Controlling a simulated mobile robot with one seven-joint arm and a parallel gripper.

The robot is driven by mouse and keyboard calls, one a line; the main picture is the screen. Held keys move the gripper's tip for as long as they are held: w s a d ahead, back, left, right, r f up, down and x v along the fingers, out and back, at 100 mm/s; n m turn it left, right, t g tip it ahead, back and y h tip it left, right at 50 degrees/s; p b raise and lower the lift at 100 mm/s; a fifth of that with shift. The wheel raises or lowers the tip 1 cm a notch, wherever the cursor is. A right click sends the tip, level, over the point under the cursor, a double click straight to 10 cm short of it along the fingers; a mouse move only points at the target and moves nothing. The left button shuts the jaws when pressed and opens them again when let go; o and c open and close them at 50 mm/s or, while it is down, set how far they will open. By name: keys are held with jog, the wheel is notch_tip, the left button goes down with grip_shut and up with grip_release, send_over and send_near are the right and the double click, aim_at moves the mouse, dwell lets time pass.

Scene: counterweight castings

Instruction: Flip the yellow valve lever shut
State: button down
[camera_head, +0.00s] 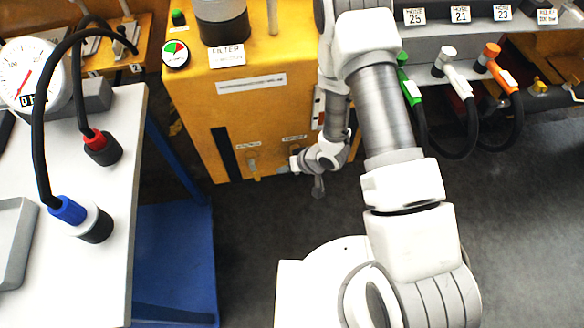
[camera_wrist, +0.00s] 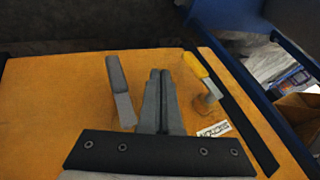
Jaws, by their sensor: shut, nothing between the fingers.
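The yellow valve lever (camera_wrist: 195,66) shows in the wrist view, right of my fingers, on a grey metal fitting on the orange cabinet face. In the head view the yellow lever (camera_head: 257,178) is small, low on the cabinet front. My gripper (camera_wrist: 160,76) is shut and empty, its fingers together between the yellow lever and a grey lever (camera_wrist: 117,76). A gap shows between the fingers and the yellow lever in the wrist view; depth is hard to judge. In the head view my gripper (camera_head: 318,188) hangs right of the yellow lever, in front of the cabinet.
The orange cabinet (camera_head: 285,120) has a black slot (camera_head: 225,152) left of the levers. A blue cart with a white top (camera_head: 120,215) stands at left. A rack with green, white and orange hose handles (camera_head: 489,58) is at right. Dark floor lies clear below the cabinet.

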aim_at(255, 173)
jog(key=shift+s+a+f+b, duration=0.15)
jog(key=shift+a+f, duration=0.2)
jog(key=shift+a, duration=0.45)
jog(key=shift+a+f+b, duration=0.15)
jog(key=shift+a+f, duration=0.15)
jog(key=shift+a, duration=0.55)
jog(key=shift+s+a+f+b, duration=0.15)
jog(key=shift+a+f, duration=0.2)
jog(key=shift+a, duration=0.45)
jog(key=shift+w, duration=0.1)
jog(key=shift+a+f+b, duration=0.25)
jog(key=shift+a+b, duration=0.05)
jog(key=shift+a, duration=0.45)
jog(key=shift+s, duration=0.2)
